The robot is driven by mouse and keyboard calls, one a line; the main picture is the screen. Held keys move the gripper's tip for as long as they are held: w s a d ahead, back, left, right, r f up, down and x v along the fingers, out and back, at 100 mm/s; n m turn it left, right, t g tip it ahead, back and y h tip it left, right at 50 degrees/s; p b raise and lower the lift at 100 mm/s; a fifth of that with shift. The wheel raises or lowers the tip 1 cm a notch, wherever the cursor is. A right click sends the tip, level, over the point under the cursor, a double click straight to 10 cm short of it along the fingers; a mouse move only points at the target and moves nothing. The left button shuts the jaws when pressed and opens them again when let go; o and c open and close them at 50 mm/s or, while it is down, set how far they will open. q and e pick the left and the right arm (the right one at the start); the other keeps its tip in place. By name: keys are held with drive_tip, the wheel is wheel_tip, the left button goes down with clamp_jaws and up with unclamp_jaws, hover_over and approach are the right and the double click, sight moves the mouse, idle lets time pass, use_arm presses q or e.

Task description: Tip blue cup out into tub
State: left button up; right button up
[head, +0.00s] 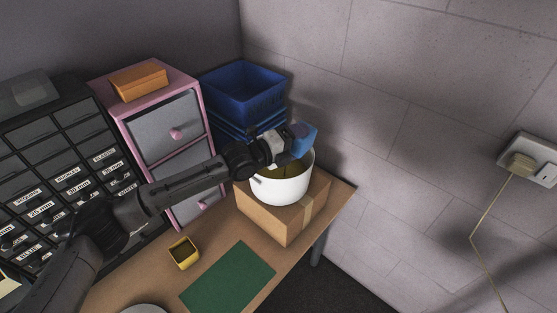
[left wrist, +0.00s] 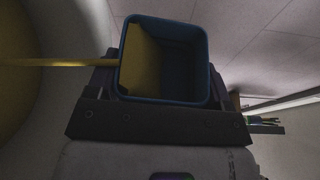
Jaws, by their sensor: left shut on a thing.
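My left gripper (head: 291,144) is shut on the blue cup (head: 306,140) and holds it tilted above the white tub (head: 284,190). In the left wrist view the blue cup (left wrist: 207,70) stands between the jaws, its square mouth facing the camera, with a yellow mass against one inner side. A thin yellow strand (left wrist: 70,63) runs from the cup to a yellow area (left wrist: 15,70) at the left edge. Some yellow shows inside the tub in the head view. The tub stands upright on a cardboard box (head: 266,218). My right gripper is not in view.
Stacked blue baskets (head: 243,92) stand behind the tub. A pink drawer unit (head: 150,84) bears an orange box (head: 138,82). A small yellow container (head: 184,253) and a green mat (head: 228,279) lie on the table (head: 298,250). A wall is at right.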

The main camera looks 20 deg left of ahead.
use_arm(q)
drive_tip(key=shift+w+a+r+n+t+h+b, duration=0.15)
drive_tip(key=shift+a+n+t+h+b, duration=0.1)
drive_tip(key=shift+n+b, duration=0.5)
drive_tip(key=shift+a+r+n+t+h+b, duration=0.15)
drive_tip(key=shift+a+n+b, duration=0.05)
drive_tip(key=shift+n+b, duration=0.55)
idle(1.0)
drive_tip(key=shift+s+a+r+p, duration=0.2)
drive_tip(key=shift+s+p, duration=0.1)
drive_tip(key=shift+p, duration=0.25)
drive_tip(key=shift+s+a+r+n+p, duration=0.85)
drive_tip(key=shift+s+a+p, duration=0.4)
drive_tip(key=shift+s+p, duration=1.85)
drive_tip(key=shift+n+t, duration=0.6)
drive_tip(key=shift+n, duration=0.05)
drive_tip(key=w+b, duration=0.2)
drive_tip(key=w, duration=0.1)
drive_tip(key=w+d+b, duration=0.1)
drive_tip(key=w+b, duration=0.1)
drive_tip(key=shift+d+r, duration=0.1)
drive_tip(key=shift+r, duration=0.2)
drive_tip(key=shift+w+d+r+b, duration=0.2)
drive_tip(key=shift+w+b, duration=0.25)
drive_tip(key=shift+w, duration=0.2)
drive_tip(key=shift+w+d+r+n+b, duration=0.1)
drive_tip(key=shift+w+n+b, duration=0.2)
drive_tip(key=shift+w, duration=0.05)
drive_tip(key=shift+w+r, duration=0.1)
